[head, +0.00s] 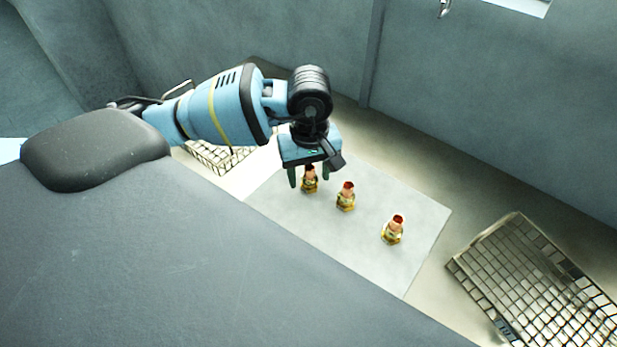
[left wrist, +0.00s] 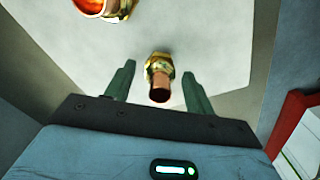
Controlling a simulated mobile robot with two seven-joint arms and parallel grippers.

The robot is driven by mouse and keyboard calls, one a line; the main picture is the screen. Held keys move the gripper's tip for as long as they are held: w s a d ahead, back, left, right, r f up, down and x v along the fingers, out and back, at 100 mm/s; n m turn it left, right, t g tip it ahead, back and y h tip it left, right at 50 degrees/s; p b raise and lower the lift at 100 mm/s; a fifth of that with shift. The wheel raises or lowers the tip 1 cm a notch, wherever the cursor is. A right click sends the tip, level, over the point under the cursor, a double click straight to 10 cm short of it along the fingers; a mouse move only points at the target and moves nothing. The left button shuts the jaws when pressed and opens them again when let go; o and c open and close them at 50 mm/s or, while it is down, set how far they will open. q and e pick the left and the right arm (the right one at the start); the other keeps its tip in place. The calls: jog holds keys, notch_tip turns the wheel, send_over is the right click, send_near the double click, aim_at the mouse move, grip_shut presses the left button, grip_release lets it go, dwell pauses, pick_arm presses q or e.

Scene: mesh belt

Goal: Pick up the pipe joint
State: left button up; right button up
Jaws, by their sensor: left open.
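Three brass and copper pipe joints stand upright in a row on a pale mat (head: 265,199). The leftmost pipe joint (head: 309,182) is below my left gripper (head: 309,181), which points down with its fingers open on either side of it. The middle pipe joint (head: 346,197) and the right pipe joint (head: 393,231) stand apart from the gripper. In the left wrist view one pipe joint (left wrist: 160,75) shows between the two open fingers (left wrist: 157,88), not visibly touched by them. Another pipe joint (left wrist: 103,8) is cut off by the top edge. My right gripper is not in view.
Grey walls (head: 480,110) stand behind. A red and white object (left wrist: 300,130) shows at the right of the left wrist view.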

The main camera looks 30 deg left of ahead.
aim_at(310, 166)
pick_arm(q)
grip_shut()
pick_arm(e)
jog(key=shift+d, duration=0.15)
pick_arm(q)
jog(key=shift+r, duration=0.15)
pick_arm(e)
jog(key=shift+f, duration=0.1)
pick_arm(q)
jog(key=shift+r, duration=0.55)
notch_tip(310, 166, up, 2)
jog(key=shift+r+b, duration=0.2)
jog(key=shift+b, duration=0.1)
jog(key=s+d, duration=0.2)
jog(key=s, duration=0.2)
jog(key=s+d, duration=0.3)
jog(key=s, duration=0.1)
jog(key=s+d+r, duration=0.1)
jog(key=s+d, duration=0.2)
jog(key=s, duration=0.1)
jog(key=shift+s+d+r+b, duration=0.1)
jog(key=shift+s+d+b, duration=0.15)
jog(key=shift+s+b, duration=0.1)
jog(key=shift+s+d, duration=0.2)
jog(key=shift+s, duration=0.1)
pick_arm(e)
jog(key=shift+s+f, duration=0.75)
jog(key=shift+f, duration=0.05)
